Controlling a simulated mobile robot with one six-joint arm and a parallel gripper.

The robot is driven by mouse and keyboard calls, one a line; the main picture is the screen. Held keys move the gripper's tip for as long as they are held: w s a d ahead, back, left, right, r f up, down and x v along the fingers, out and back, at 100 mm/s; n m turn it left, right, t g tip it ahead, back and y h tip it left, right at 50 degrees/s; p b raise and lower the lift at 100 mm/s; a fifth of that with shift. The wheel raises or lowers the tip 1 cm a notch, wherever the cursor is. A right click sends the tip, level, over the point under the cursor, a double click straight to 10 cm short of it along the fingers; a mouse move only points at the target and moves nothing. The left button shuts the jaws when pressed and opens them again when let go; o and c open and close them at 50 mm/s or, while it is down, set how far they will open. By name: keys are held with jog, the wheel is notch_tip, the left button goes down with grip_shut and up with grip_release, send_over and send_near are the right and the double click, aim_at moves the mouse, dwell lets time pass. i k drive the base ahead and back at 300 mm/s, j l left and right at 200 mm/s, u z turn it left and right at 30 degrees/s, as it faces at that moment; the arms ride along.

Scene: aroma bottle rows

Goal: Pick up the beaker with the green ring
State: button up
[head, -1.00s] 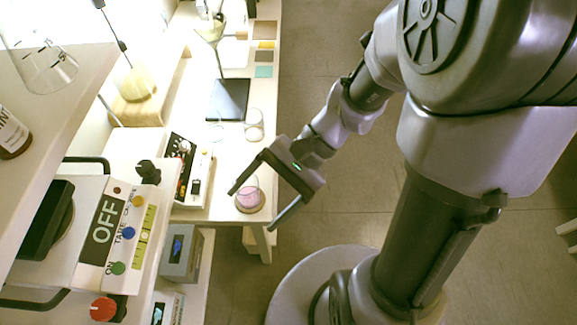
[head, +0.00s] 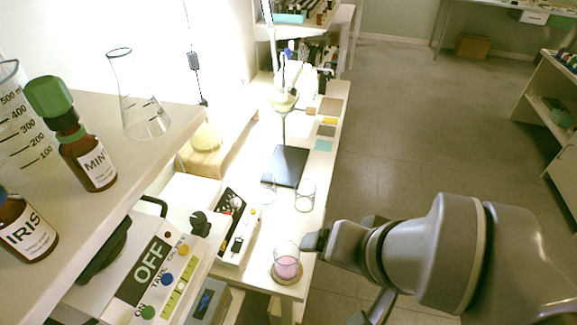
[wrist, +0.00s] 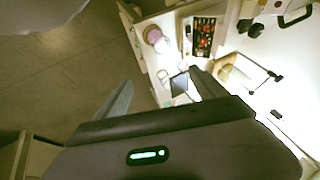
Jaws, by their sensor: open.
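Two small clear beakers stand on the white bench in the head view, in front of the dark pad. The left one (head: 268,190) has a faint greenish rim and looks like the green-ring beaker. The other clear beaker (head: 305,196) is just right of it, with no clear ring colour. My gripper (wrist: 160,92) is open and empty in the wrist view, its fingers spread above the floor and bench edge. The clear beakers are too small to tell apart in the wrist view.
A dark pad (head: 285,165) carries a stand. A shelf of bottles (head: 150,160) overhangs left. Open floor lies right.

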aim_at(266, 182)
jog(key=i+l+u, duration=0.5)
jog(key=u, duration=0.15)
jog(key=i+l+u, duration=0.15)
jog(key=l+u, duration=0.15)
jog(key=i+l+u, duration=0.15)
jog(key=l+u, duration=0.15)
jog(key=i+l+u, duration=0.1)
jog(key=l+u, duration=0.25)
jog(key=l, duration=0.15)
